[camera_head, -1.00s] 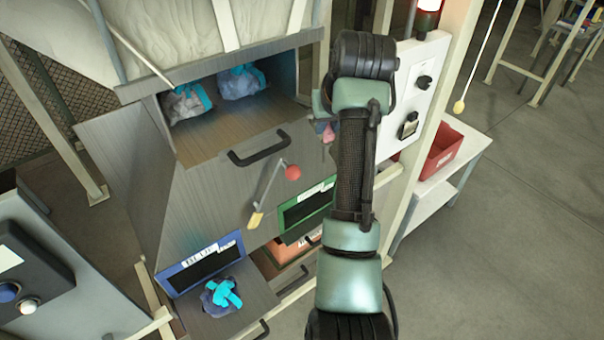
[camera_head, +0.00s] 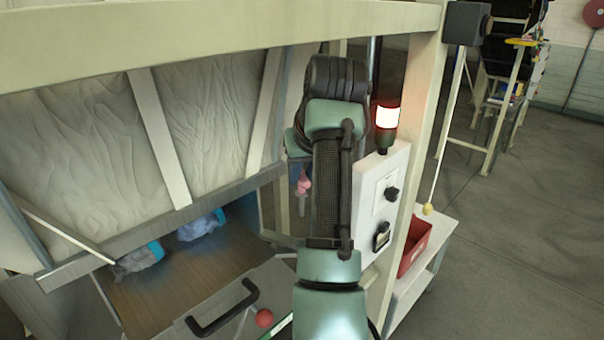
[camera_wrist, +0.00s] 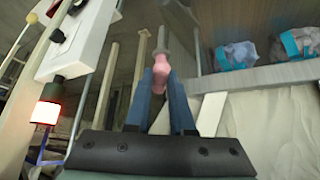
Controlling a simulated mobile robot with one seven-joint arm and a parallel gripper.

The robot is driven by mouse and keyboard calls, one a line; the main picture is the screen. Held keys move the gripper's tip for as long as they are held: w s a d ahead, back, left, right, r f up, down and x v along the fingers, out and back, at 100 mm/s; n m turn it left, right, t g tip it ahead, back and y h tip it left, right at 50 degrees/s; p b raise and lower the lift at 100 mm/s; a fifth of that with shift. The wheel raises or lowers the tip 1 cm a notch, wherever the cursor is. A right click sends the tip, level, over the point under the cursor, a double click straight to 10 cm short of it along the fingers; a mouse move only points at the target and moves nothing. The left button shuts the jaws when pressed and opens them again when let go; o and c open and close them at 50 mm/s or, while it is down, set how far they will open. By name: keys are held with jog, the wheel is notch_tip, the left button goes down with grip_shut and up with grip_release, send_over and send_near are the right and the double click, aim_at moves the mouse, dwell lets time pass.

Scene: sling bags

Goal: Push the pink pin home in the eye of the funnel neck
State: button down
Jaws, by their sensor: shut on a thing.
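The pink pin (camera_wrist: 161,72) is between the two blue fingertips of my gripper (camera_wrist: 161,88) in the wrist view, with a grey part extending beyond its pink end. In the head view the pink pin (camera_head: 303,187) shows just left of my forearm, in front of the frame, with a paler length hanging below it.
A white control box (camera_head: 384,195) and a lit red-and-white lamp (camera_head: 387,118) are close on the right. A red bin (camera_head: 414,248) sits on a side shelf. Floor at far right is clear.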

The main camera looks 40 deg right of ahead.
jog(key=shift+w+f, duration=0.1)
jog(key=shift+f, duration=0.3)
jog(key=shift+f+b, duration=0.75)
jog(key=shift+f, duration=0.2)
jog(key=shift+f+b, duration=0.65)
jog(key=shift+f, duration=0.9)
jog(key=shift+p, duration=0.85)
notch_tip(320, 180, down, 6)
jog(key=b, duration=0.2)
dwell(1.8)
jog(key=c, duration=0.7)
grip_release()
jog(key=shift+b, duration=0.3)
